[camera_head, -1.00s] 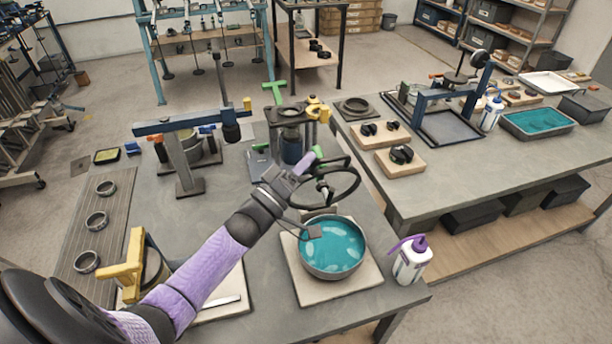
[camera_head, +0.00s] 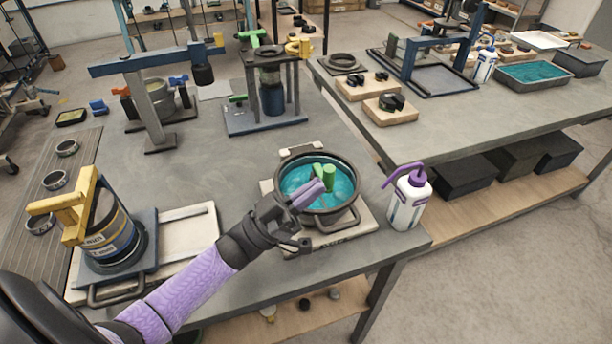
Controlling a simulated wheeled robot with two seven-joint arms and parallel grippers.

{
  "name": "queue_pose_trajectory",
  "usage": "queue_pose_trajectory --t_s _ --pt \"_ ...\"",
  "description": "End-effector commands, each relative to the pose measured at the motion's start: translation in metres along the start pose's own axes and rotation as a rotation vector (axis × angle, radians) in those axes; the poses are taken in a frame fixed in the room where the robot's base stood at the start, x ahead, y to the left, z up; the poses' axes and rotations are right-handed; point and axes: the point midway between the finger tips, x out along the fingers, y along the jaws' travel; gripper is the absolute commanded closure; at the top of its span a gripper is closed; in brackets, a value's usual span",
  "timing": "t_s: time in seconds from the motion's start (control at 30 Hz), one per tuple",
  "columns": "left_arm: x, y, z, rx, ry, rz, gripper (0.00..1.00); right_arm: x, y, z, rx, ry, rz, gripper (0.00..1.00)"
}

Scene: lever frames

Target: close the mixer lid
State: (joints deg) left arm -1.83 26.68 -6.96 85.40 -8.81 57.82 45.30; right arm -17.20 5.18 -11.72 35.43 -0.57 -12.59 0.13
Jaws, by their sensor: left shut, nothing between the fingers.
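The mixer bowl (camera_head: 350,208) stands on a pale board near the table's front edge and holds teal liquid. The mixer lid, a dark open ring (camera_head: 297,156), lies down over the bowl's rim. I cannot tell whether it is fully seated. A green handle (camera_head: 329,178) stands up near the ring's middle. My left gripper (camera_head: 312,191) is shut and empty, its purple fingers over the front left of the bowl beside the green handle. I cannot tell whether they touch it. The gripper and wrist hide the bowl's front left side. My right gripper is out of view.
A white bottle with a purple spout (camera_head: 408,200) stands close right of the bowl. A yellow clamp (camera_head: 75,207) with a labelled can is at left. Blue presses (camera_head: 150,70) stand behind. The table's middle is clear.

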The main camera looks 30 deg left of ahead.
Motion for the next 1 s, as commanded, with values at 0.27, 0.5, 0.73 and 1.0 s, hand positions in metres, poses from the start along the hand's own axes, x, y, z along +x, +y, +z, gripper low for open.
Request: queue_pose_trajectory --t_s 0.27,0.5,0.73,1.0 --pt "-0.015 0.008 0.022 0.094 0.000 0.066 1.00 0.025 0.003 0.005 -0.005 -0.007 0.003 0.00" --pt "-0.018 0.011 0.027 0.125 0.000 0.087 1.00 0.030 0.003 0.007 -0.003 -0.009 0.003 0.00" --pt "-0.018 0.011 0.026 0.129 0.000 0.090 1.00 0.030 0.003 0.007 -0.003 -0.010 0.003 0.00" --pt "-0.016 0.011 0.023 0.129 0.001 0.090 1.00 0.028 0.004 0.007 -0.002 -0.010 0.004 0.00"
